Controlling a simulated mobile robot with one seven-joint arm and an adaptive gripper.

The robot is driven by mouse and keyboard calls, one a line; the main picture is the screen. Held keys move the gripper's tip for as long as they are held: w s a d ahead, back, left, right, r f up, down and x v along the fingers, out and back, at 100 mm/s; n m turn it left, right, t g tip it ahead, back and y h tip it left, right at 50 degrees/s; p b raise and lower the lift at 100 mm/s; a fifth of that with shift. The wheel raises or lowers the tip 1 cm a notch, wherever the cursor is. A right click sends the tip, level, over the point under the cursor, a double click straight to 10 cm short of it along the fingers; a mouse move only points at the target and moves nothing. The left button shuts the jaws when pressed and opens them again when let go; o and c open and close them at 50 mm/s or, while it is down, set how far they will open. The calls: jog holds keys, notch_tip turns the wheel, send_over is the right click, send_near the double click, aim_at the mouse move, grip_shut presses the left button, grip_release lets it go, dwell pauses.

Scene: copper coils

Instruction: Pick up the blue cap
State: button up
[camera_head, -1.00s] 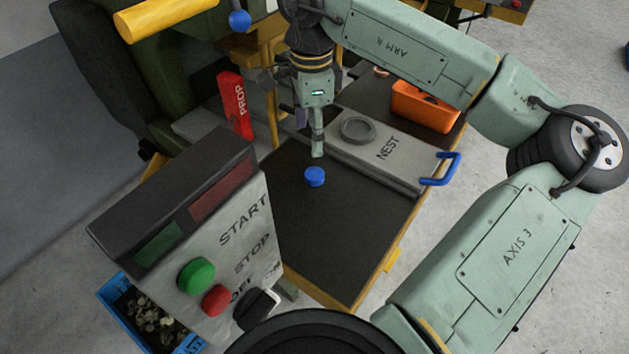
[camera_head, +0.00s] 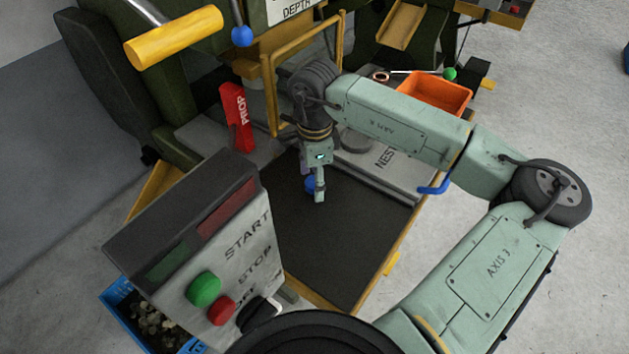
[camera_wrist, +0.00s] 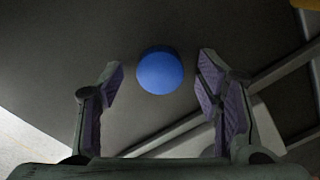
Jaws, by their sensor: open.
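The blue cap (camera_head: 309,185) is a small round disc on the dark table top (camera_head: 330,245). In the head view my gripper's finger partly hides it. In the wrist view the blue cap (camera_wrist: 160,71) shows whole, slightly ahead of the gap between my fingers. My gripper (camera_wrist: 159,90) is open and empty, with one finger left of the cap and one right of it. Neither finger is seen touching the cap. In the head view my gripper (camera_head: 318,193) points down close to the cap; its exact height above the table is hard to tell.
The NEST plate (camera_head: 375,165) with a blue handle (camera_head: 434,186) lies behind the cap. An orange bin (camera_head: 436,92) is at the back right. The START/STOP panel (camera_head: 225,255) stands front left, and a red PROP block (camera_head: 236,117) back left. The table front is clear.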

jog(key=shift+c, duration=0.2)
jog(key=c, duration=1.1)
jog(key=shift+c, duration=0.3)
